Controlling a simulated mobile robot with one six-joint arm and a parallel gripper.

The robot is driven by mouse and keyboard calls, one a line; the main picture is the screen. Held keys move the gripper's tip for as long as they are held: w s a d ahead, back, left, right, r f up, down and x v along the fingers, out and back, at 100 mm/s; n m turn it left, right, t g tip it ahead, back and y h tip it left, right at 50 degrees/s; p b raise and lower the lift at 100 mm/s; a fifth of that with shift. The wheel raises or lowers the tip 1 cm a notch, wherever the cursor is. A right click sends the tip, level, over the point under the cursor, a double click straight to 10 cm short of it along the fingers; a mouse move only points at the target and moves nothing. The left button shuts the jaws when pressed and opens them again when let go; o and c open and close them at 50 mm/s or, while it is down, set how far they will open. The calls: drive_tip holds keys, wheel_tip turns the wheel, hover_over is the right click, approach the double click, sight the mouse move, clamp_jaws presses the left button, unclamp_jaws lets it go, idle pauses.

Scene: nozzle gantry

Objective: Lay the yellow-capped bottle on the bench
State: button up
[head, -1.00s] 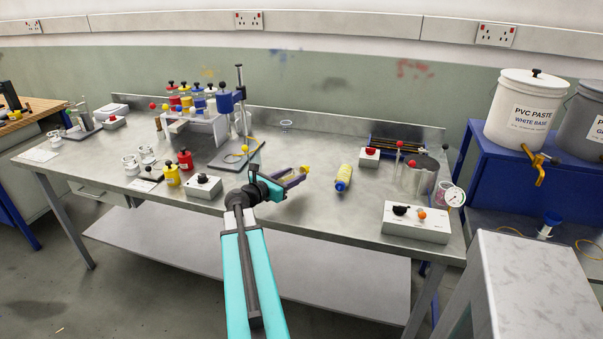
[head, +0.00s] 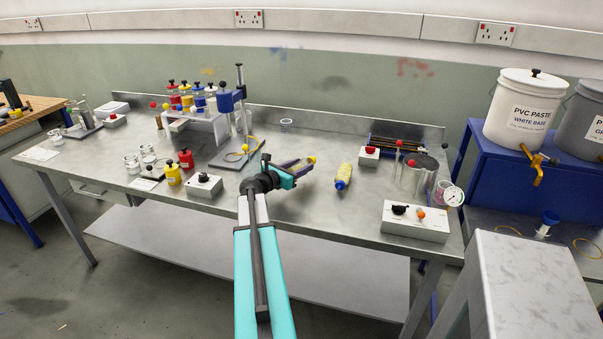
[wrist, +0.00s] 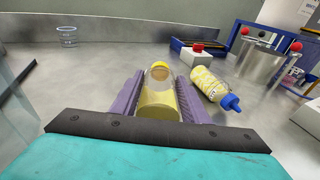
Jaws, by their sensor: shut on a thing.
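My gripper (head: 297,166) is shut on a clear bottle with yellow contents (wrist: 158,104), over the middle of the bench (head: 300,215). The bottle lies lengthwise between the purple fingers, and its yellowish cap (head: 311,160) points away from my wrist. I cannot tell whether the bottle touches the bench top. A second bottle, yellow with a blue cap (head: 343,177), lies on its side just right of my gripper, apart from it. It also shows in the wrist view (wrist: 208,84).
A white box with a red button (head: 369,156) and a metal pot (head: 412,178) stand to the right. A control box (head: 416,221) is at the front right. A blue-headed stand (head: 239,118) is at the left. A small clear cup (head: 286,125) stands behind. Front-middle bench is clear.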

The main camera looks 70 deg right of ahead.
drive_tip(key=shift+f+p, duration=0.4)
drive_tip(key=shift+f, duration=1.35)
drive_tip(key=o, duration=1.1)
drive_tip(key=shift+a, duration=0.1)
drive_tip(key=shift+b+v, duration=1.05)
drive_tip(key=shift+v, duration=4.9)
